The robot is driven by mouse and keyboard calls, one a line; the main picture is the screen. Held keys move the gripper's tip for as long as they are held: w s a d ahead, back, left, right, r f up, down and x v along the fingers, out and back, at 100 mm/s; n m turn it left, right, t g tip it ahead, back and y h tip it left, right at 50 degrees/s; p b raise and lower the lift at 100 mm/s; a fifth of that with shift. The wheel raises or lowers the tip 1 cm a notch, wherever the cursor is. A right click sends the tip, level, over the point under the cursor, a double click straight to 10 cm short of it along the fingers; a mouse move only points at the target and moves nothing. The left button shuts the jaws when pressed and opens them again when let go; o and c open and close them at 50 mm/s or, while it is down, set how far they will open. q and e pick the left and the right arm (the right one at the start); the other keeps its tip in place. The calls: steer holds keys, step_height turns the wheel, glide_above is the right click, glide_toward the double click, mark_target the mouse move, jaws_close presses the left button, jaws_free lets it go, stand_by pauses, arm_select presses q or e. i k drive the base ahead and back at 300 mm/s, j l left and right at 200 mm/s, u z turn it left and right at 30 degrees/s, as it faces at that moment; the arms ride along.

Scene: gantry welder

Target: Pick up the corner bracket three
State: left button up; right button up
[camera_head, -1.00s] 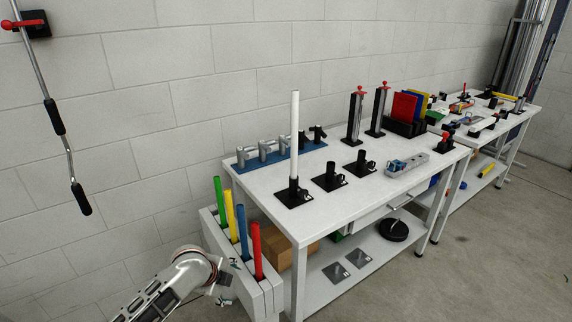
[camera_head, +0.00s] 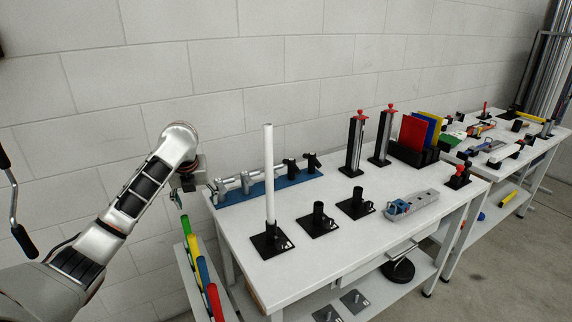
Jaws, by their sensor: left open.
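A row of pipe-like corner fittings stands on a blue base (camera_head: 300,186) at the back left of the near table (camera_head: 330,262). I see grey fittings (camera_head: 246,182) on the left and two black ones (camera_head: 311,162) on the right. I cannot tell which of them is corner bracket three. My right gripper is out of view.
A white upright tube (camera_head: 269,180) in a black holder stands in front of the row. Two more black holders (camera_head: 318,221) and a grey block (camera_head: 412,206) stand to the right. Coloured tubes (camera_head: 204,281) stand in a rack at the table's left end.

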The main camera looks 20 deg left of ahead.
mark_target(280, 166)
steer(key=i+l, duration=0.15)
steer(key=i, duration=0.25)
steer(key=i+l, duration=0.2)
steer(key=i, duration=0.2)
steer(key=i+l, duration=0.15)
steer(key=i, duration=0.25)
